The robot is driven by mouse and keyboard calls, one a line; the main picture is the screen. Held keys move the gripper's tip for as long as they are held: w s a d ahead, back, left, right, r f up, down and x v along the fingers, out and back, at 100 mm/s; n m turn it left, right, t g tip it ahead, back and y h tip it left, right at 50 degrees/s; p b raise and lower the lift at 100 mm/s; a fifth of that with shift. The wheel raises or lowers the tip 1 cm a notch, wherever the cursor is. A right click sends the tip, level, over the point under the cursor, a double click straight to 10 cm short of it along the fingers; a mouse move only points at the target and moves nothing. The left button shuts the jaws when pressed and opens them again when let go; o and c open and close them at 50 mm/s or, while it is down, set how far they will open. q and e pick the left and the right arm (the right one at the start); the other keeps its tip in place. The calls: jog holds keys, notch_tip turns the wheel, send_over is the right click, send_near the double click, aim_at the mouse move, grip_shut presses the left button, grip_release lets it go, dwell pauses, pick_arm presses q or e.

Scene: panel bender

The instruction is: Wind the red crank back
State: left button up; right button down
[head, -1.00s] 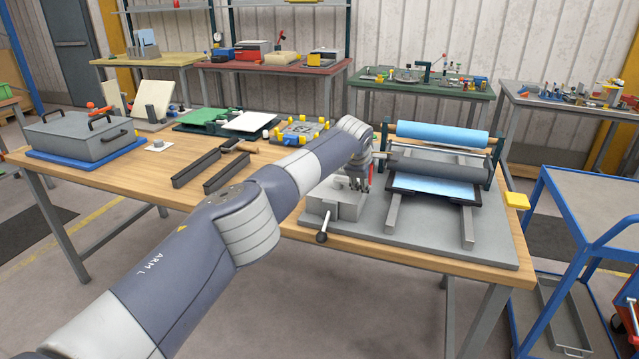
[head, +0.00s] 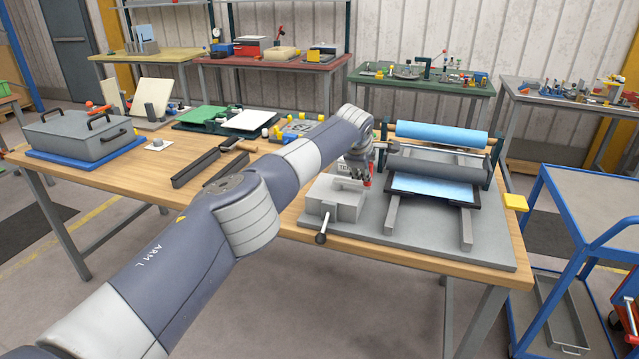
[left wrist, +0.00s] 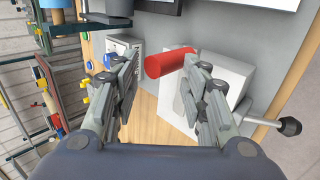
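The red crank handle (left wrist: 168,63) is a red cylinder in the left wrist view. It lies ahead of my left gripper (left wrist: 160,66), between the two fingertips, its right end close to the right fingertip. I cannot tell whether they touch. The fingers are apart and hold nothing. In the head view my left gripper (head: 357,168) is over the grey block at the bender's left side, and a bit of red handle (head: 367,181) shows beside it. The crank's arm is mostly hidden. The panel bender (head: 440,168) has a grey roller. My right gripper is not in view.
A lever with a dark knob (head: 321,239) sticks out from the grey block (head: 336,200) toward the table's front edge. A blue roll (head: 440,138) spans the back of the bender. A blue cart (head: 590,240) stands right. Free wood lies left of the bender.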

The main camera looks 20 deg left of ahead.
pick_arm(q)
jog(key=r+p, duration=0.2)
jog(key=r, duration=0.1)
jog(key=r+p, duration=0.1)
jog(key=shift+s+r, duration=0.25)
jog(key=shift+r, duration=0.15)
jog(key=shift+w, duration=0.1)
jog(key=shift+f, duration=0.1)
